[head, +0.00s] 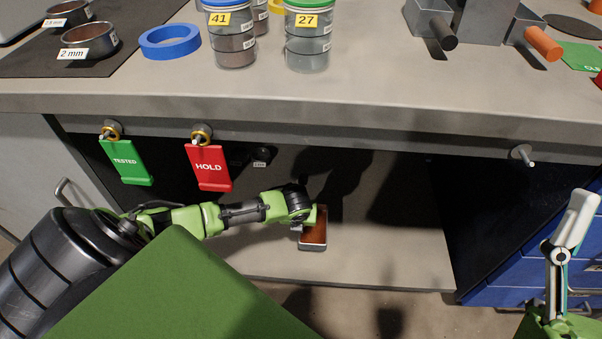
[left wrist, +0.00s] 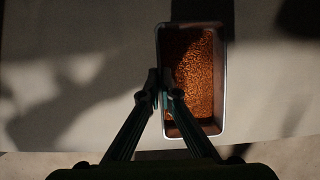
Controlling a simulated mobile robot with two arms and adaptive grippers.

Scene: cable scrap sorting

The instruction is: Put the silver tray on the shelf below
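The silver tray (head: 313,246), a small rectangular metal tray with copper-brown granules inside, is at the lower shelf (head: 390,262), near its front edge. It also shows in the left wrist view (left wrist: 223,85). My left gripper (head: 308,222) reaches under the worktop. In the left wrist view my left gripper (left wrist: 160,88) has one fingertip outside the tray's left wall and one inside, closed on that wall. The tray looks level; I cannot tell whether its base touches the shelf. My right gripper (head: 574,222) is at the far right, away from the tray; its finger gap is unclear.
A small dark object (head: 262,156) is further back on the shelf. Shelf space right of the tray is clear. Jars (head: 308,45) stand above.

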